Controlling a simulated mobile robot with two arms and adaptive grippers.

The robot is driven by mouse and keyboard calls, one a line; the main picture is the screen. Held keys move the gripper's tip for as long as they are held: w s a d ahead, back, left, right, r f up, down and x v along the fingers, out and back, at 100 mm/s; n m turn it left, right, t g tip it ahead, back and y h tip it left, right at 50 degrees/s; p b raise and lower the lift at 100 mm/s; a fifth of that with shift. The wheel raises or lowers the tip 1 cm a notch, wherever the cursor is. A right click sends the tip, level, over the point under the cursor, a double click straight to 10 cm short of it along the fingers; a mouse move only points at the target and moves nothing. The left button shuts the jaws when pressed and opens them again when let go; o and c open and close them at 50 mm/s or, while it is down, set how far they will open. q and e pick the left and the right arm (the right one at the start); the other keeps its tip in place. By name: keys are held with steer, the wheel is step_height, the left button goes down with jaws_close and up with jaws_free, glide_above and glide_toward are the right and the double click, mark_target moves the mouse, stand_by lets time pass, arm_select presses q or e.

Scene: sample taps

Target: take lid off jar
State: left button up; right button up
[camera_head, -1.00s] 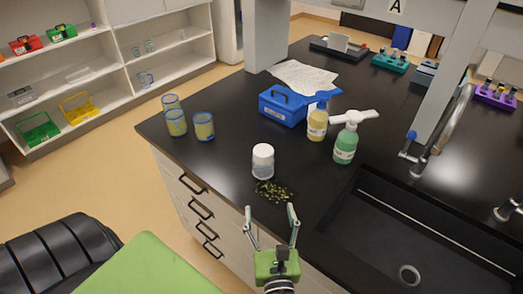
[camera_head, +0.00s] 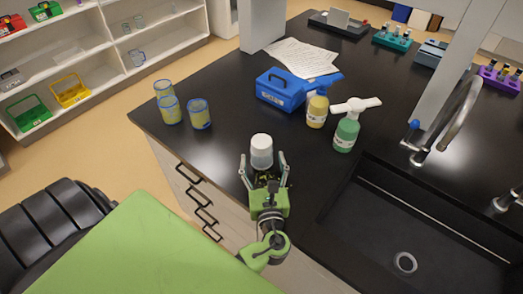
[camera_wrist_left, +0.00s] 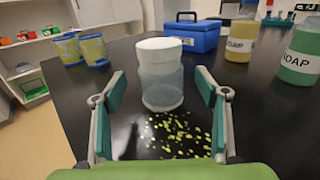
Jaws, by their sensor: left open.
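The jar (camera_head: 261,159) is clear and stands upright on the black counter near its front edge. Its white lid (camera_head: 261,141) is on top. In the left wrist view the jar (camera_wrist_left: 161,90) and its lid (camera_wrist_left: 159,45) are straight ahead, just beyond the fingertips. My left gripper (camera_head: 263,163) is open, with one finger to each side of the jar's near side; in the left wrist view the open fingers (camera_wrist_left: 160,84) show apart from the jar. Small yellow-green bits (camera_wrist_left: 177,132) lie on the counter between the fingers, in front of the jar. My right gripper is not in view.
Several blue-rimmed yellow cups (camera_head: 199,114) stand left of the jar. A blue box (camera_head: 281,91), a yellow soap bottle (camera_head: 317,110) and a green soap bottle (camera_head: 346,134) stand behind and right. A black sink (camera_head: 420,225) is at the right. Counter beside the jar is clear.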

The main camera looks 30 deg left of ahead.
mark_target(263, 155)
arm_select(q)
steer(key=x, duration=0.1)
steer(key=p+x, duration=0.1)
steer(key=x, duration=0.1)
steer(key=shift+w+a+r, duration=0.15)
steer(key=shift+w+r, duration=0.1)
steer(key=shift+r, duration=0.05)
steer(key=shift+w+a+f+p, duration=0.25)
steer(key=shift+w+a+p, duration=0.05)
steer(key=shift+w+a, duration=0.1)
steer(key=shift+s+d, duration=0.1)
steer(key=c, duration=1.2)
steer(key=shift+r, duration=0.15)
steer(key=shift+r, duration=0.45)
step_height(263, 155, up, 2)
steer(key=shift+r+b, duration=0.15)
steer(key=shift+b, duration=0.35)
steer(key=s+d+r, duration=0.2)
steer(key=s+r, duration=0.1)
steer(key=s, duration=0.1)
steer(key=s+d+r+b, duration=0.1)
steer(key=s+d+r, duration=0.2)
steer(key=s, duration=0.1)
steer(key=s+d+r+b, duration=0.1)
steer(key=s+d+r, duration=0.1)
steer(key=s+r, duration=0.1)
steer(key=shift+s+d+r, duration=0.2)
steer(key=shift+s+r, duration=0.15)
steer(key=shift+s, duration=0.1)
